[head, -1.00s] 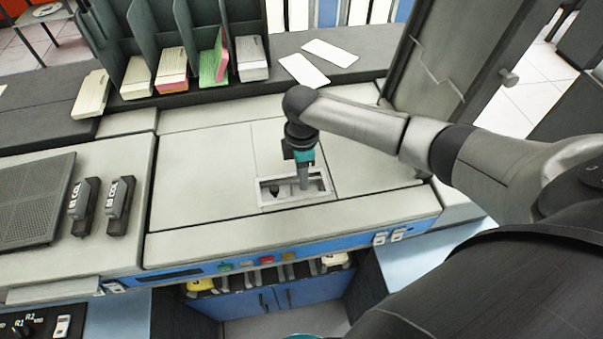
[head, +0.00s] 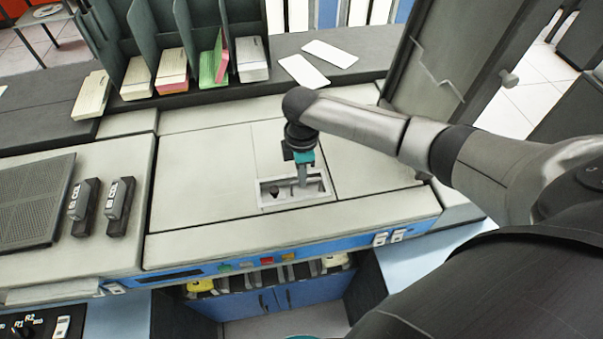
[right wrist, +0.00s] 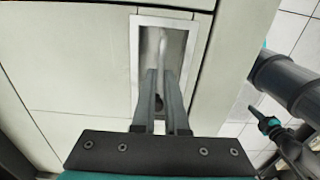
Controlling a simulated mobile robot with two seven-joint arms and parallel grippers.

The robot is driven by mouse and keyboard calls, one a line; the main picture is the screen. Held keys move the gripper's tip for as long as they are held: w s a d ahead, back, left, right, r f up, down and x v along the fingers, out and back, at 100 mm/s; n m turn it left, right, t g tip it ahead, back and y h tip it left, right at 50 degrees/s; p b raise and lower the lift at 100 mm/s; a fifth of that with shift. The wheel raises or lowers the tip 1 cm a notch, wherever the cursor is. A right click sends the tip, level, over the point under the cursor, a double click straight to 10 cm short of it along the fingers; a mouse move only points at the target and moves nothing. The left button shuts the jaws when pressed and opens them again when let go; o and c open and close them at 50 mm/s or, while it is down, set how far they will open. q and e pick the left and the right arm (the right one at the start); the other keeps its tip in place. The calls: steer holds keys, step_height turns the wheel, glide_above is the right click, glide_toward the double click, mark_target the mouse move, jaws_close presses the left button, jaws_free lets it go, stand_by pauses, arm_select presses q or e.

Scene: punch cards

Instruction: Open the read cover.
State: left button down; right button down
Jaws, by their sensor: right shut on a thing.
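The read cover (head: 200,180) is a pale grey flat panel on top of the machine, lying level with the panels around it. A white-framed rectangular recess (head: 262,197) sits toward its front right, with a small dark knob (head: 274,191) inside. My right gripper (head: 303,181) points down into the recess. In the right wrist view, its two fingers (right wrist: 162,85) reach into the recess and are shut on a thin pale bar-like handle (right wrist: 163,48). The fingers hide part of the bar.
Card trays (head: 185,60) with several card stacks stand behind the machine. Two loose white cards (head: 303,72) lie on the dark shelf. A tall grey door-like panel (head: 445,60) rises at the back right. Coloured buttons (head: 266,260) line the blue front edge.

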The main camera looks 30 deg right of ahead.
stand_by(0.9)
steer(key=w+r+p, duration=0.2)
steer(key=r+p, duration=0.1)
steer(key=r, duration=0.2)
steer(key=w+d+r+g+p, duration=0.1)
steer(key=w+r+p, duration=0.2)
steer(key=r, duration=0.3)
steer(key=shift+d+r+p, duration=0.25)
steer(key=shift+p, duration=0.4)
steer(key=c, duration=1.3)
jaws_free()
steer(key=shift+w, duration=0.1)
steer(key=o, duration=0.3)
steer(key=shift+w+f, duration=0.2)
steer(key=shift+o, duration=0.3)
steer(key=shift+s, duration=0.1)
